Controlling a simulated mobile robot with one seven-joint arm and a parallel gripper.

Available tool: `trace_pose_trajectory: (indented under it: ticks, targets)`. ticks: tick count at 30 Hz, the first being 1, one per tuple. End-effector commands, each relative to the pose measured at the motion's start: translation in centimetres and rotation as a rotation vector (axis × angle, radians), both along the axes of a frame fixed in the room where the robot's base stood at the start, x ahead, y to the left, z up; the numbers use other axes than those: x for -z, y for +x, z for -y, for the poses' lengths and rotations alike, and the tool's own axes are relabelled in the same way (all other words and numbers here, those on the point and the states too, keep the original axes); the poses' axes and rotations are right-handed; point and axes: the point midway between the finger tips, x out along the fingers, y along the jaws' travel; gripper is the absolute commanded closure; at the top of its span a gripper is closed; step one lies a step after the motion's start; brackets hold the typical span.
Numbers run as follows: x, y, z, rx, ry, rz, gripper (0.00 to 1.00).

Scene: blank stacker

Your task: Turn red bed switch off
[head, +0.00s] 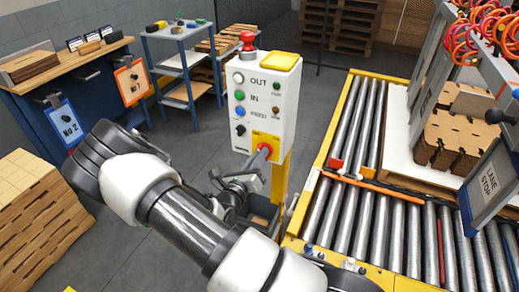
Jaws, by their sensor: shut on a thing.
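The red bed switch (265,149) is a red knob on a yellow plate low on the front of a white control box (283,108), in the head view. A grey bar-like piece runs down and left from the knob. My gripper (257,163) is at the switch, at the end of my arm, which reaches in from the bottom of the picture. It is shut on the switch. The fingertips are small and partly hidden, and the exact angle of the knob is hard to read.
The box carries a red mushroom button (248,39) and a yellow cap (281,61) on top. A roller conveyor (350,226) with stacked cardboard (452,140) stands at right. A blue workbench (40,100) and a brown stack (37,215) are at left. Grey floor lies between.

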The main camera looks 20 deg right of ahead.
Motion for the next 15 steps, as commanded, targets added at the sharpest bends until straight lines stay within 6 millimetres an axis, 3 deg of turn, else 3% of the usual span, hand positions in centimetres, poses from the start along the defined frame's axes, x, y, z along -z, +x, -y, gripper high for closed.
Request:
trace_pose_trajectory:
  ticks: [15]
  targets:
    - [0.18, 0.0, -0.09, 0.001, -0.16, -0.165, 1.0]
